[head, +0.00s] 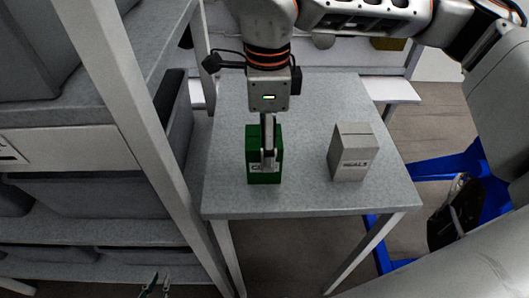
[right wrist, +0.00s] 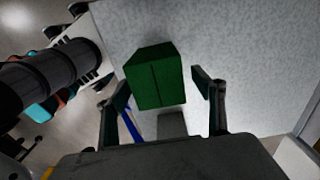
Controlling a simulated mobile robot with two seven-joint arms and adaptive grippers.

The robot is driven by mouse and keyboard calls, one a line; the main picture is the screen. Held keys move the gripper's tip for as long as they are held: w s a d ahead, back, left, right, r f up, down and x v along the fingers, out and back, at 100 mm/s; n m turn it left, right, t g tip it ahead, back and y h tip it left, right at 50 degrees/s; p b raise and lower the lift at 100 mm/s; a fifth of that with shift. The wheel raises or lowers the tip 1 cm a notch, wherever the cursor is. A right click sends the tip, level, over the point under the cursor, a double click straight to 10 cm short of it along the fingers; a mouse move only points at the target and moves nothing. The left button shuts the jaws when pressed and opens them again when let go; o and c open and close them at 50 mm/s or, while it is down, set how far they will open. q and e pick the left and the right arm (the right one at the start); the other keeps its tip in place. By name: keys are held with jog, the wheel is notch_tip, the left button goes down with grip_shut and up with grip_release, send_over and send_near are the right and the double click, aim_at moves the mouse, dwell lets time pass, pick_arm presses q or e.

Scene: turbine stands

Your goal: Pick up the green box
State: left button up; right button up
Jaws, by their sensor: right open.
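The green box (head: 264,154) stands upright on the grey table near its left side. My right gripper (head: 268,160) reaches down over it and hides part of its front face and label. In the right wrist view the green box (right wrist: 156,78) lies between and a little beyond the two spread fingers of my right gripper (right wrist: 162,105), with a gap on each side. My right gripper is open and holds nothing. My left gripper (head: 156,285) shows only its fingertips at the bottom edge of the head view, apart and empty.
A light grey labelled box (head: 353,153) stands on the table (head: 310,198), right of the green box. A shelf rack with a pale post (head: 140,110) is close on the left. A blue frame (head: 440,168) is on the floor at right. The table's front is clear.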

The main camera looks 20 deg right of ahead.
jog(key=f, duration=0.4)
jog(key=shift+a+f, duration=0.1)
jog(key=shift+a, duration=0.25)
jog(key=c, duration=1.7)
notch_tip(320, 180, up, 20)
